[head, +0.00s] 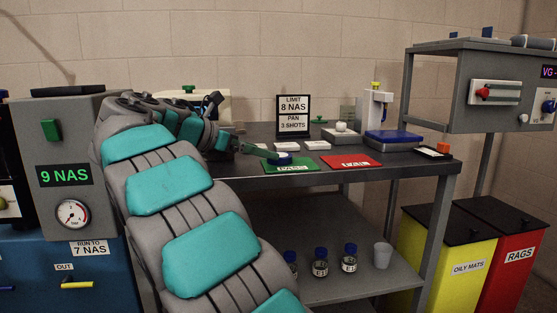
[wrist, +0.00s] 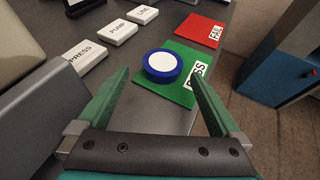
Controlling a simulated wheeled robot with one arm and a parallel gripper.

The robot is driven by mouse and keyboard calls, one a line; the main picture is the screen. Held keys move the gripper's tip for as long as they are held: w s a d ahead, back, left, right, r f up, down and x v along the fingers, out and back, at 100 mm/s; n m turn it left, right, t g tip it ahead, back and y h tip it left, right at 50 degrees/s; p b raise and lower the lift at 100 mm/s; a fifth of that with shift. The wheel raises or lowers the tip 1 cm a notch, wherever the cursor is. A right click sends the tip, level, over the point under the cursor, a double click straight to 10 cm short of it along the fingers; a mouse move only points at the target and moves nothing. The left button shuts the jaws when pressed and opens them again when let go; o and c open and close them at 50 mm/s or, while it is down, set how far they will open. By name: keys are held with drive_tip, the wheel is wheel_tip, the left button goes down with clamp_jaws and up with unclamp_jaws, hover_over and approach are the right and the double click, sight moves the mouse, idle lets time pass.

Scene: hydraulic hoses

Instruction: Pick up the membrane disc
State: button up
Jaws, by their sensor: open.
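In the wrist view, a round blue-rimmed piece with a flat white top, the membrane disc (wrist: 162,66), lies on the green PASS mat (wrist: 181,93). In the head view the disc (head: 281,158) shows small at the mat's back edge, partly hidden by a finger. My gripper (wrist: 160,78) is open and empty. Its two green fingers point toward the disc, one to each side in the wrist view, with the disc ahead between the tips. I cannot tell the exact gap. The gripper also shows in the head view (head: 262,152), low over the bench.
A red FAIL mat (wrist: 203,30) lies beyond the green one. White blocks marked PRESS (wrist: 85,63), PUMP (wrist: 119,32) and LINE (wrist: 144,15) stand in a row to the left. A blue-based device (head: 393,137) stands at the back right. The bench edge (wrist: 233,58) is close on the right.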

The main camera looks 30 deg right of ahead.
drive_tip(key=x, duration=0.4)
drive_tip(key=shift+s+d+f+b, duration=0.1)
drive_tip(key=shift+s+d+b, duration=0.15)
drive_tip(key=shift+d, duration=0.2)
drive_tip(key=c, duration=1.2)
